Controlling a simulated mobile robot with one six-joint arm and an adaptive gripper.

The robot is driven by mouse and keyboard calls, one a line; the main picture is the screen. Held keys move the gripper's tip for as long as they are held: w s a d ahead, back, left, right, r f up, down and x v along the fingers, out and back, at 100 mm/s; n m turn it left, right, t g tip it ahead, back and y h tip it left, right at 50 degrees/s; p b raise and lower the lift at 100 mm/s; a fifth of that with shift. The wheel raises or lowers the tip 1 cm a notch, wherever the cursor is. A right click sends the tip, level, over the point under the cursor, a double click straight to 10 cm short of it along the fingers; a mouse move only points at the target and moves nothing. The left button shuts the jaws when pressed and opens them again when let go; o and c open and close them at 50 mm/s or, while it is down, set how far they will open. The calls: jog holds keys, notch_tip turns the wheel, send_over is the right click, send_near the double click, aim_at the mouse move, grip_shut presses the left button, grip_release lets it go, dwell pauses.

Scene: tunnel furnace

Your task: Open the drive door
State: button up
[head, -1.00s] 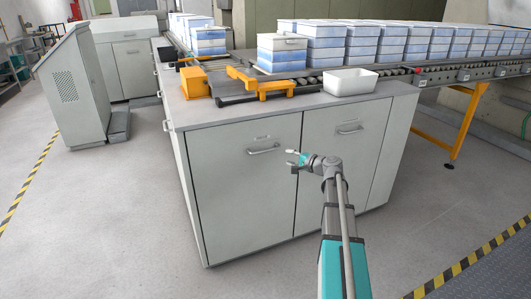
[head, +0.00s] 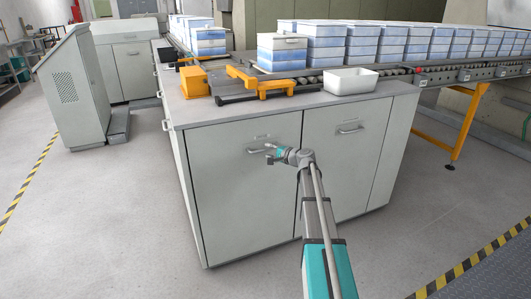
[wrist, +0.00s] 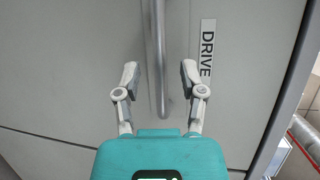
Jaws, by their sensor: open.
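The drive door (head: 245,195) is the left grey-white cabinet door in the head view, and it looks shut. Its bar handle (head: 256,151) lies near the top, partly hidden by my gripper (head: 270,153). In the wrist view the handle (wrist: 158,50) runs up and down, with its lower end between the fingertips of my gripper (wrist: 160,78). The fingers are open, one on each side of the bar, with gaps to it. A "DRIVE" label (wrist: 207,50) is on the door (wrist: 60,70) to the right of the handle.
A second door with its own handle (head: 350,130) is to the right. On the countertop (head: 195,110) are a white tray (head: 350,80) and orange fixtures (head: 262,82). Blue-white boxes (head: 330,45) line the conveyor behind. The floor (head: 100,215) left of the cabinet is clear.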

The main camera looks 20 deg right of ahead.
jog(key=shift+x, duration=1.2)
grip_shut()
